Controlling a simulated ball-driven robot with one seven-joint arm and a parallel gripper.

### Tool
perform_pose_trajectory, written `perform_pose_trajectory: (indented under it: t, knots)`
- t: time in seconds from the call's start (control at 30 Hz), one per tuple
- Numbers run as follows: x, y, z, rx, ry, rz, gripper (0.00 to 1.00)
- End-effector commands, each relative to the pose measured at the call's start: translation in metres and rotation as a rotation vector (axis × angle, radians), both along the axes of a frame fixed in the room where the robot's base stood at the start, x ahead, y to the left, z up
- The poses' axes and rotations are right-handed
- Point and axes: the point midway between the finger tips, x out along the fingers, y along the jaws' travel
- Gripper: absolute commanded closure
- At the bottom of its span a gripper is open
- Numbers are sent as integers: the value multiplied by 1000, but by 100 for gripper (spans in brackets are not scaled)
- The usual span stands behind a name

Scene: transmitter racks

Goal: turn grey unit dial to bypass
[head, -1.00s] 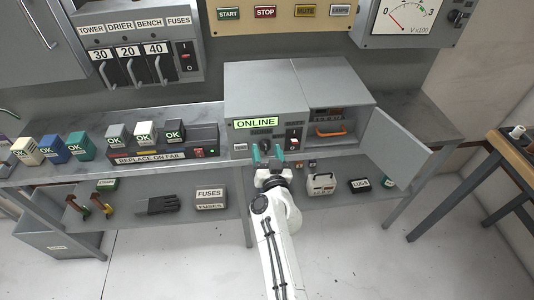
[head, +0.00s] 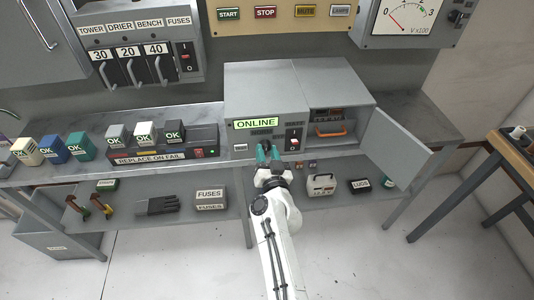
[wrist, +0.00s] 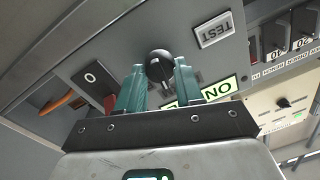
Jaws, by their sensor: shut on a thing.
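The grey unit (head: 262,90) stands on the bench with a lit green ONLINE sign (head: 256,123) on its front; the sign appears upside down in the wrist view (wrist: 212,90). Its black round dial (wrist: 160,67) has a pale mark on it. My gripper (head: 267,148) is at the unit's front, below the sign. In the wrist view its two teal fingers (wrist: 160,77) are either side of the dial, shut on it. The fingers hide the dial in the head view, and I cannot read its position labels.
A TEST button (wrist: 213,30) and a rocker switch (head: 293,138) flank the dial. An open door (head: 395,148) swings out at the right, beside a bay with an orange handle (head: 331,132). A REPLACE ON FAIL rack (head: 160,157) stands left.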

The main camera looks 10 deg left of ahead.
Motion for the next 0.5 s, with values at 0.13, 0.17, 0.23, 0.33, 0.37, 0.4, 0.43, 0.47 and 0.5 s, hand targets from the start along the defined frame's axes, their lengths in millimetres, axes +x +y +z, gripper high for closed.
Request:
perform_pose_trajectory:
  t: [0.13,0.17,0.23,0.33,0.37,0.4,0.43,0.47,0.5]
  knots:
    - [0,0,-1,100,29,0,95]
    - [0,-1,-2,124,36,-1,95]
    - [0,0,-2,186,53,-1,95]
    - [0,-1,-2,276,80,-1,95]
    - [0,-1,-2,304,87,0,95]
    - [0,-1,-2,341,98,-1,95]
    - [0,-1,-2,368,107,-1,95]
    - [0,-1,-2,396,115,0,95]
    - [0,0,-2,433,125,0,95]
